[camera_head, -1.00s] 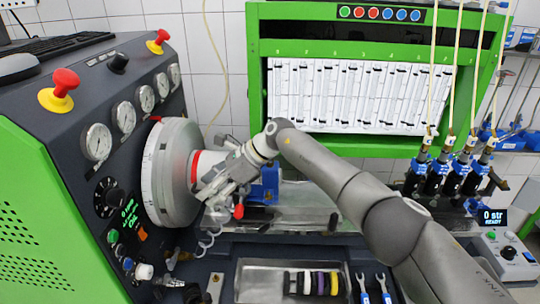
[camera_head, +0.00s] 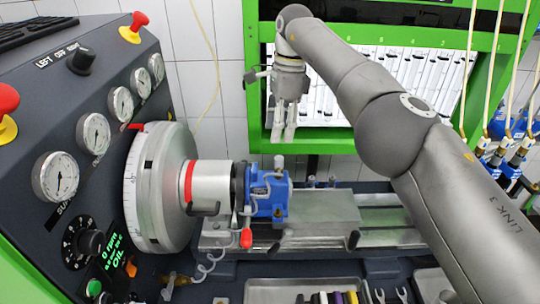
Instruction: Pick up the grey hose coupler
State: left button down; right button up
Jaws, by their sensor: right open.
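My right gripper (camera_head: 283,136) hangs with its fingers pointing down, above and behind the blue pump (camera_head: 268,195) on the bench. Its fingers are apart and hold nothing. A small grey cylindrical fitting (camera_head: 279,164) stands upright on top of the pump, just below the fingertips in the picture; I cannot tell if it is the grey hose coupler. The tray (camera_head: 262,291) at the bottom edge holds several small black, purple and yellow pieces, cut off by the frame. My left gripper is out of view.
A large flywheel (camera_head: 145,185) with a steel hub (camera_head: 209,182) stands left of the pump. A thin hose with a red-handled part (camera_head: 246,238) hangs in front. Metal rails (camera_head: 385,216) run right. The green frame (camera_head: 255,90) stands behind the gripper.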

aim_at(280, 157)
jog(key=shift+s+d+f+b, duration=0.1)
jog(key=shift+s+f+b, duration=0.3)
jog(key=shift+f, duration=0.15)
jog(key=shift+s+d+f+b, duration=0.1)
jog(key=shift+s+f+b, duration=0.15)
jog(key=shift+f+b, duration=0.25)
jog(key=shift+s+f, duration=0.2)
jog(key=shift+f, duration=0.3)
jog(key=shift+s+f, duration=0.15)
jog(key=shift+f, duration=0.35)
jog(key=shift+w+a+f, duration=0.15)
jog(key=shift+w+f, duration=0.05)
jog(key=shift+f, duration=0.1)
jog(key=shift+f+p, duration=0.4)
jog(key=shift+f, duration=0.05)
jog(key=shift+s+f, duration=0.25)
jog(key=shift+s+f+p, duration=0.1)
jog(key=shift+f+p, duration=0.25)
jog(key=shift+p, duration=0.15)
notch_tip(280, 157, down, 2)
jog(key=shift+p, duration=0.55)
jog(key=shift+a+f, duration=0.1)
jog(key=shift+f, duration=0.45)
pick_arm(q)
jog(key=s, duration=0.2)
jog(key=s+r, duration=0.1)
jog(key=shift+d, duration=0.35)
pick_arm(e)
grip_shut()
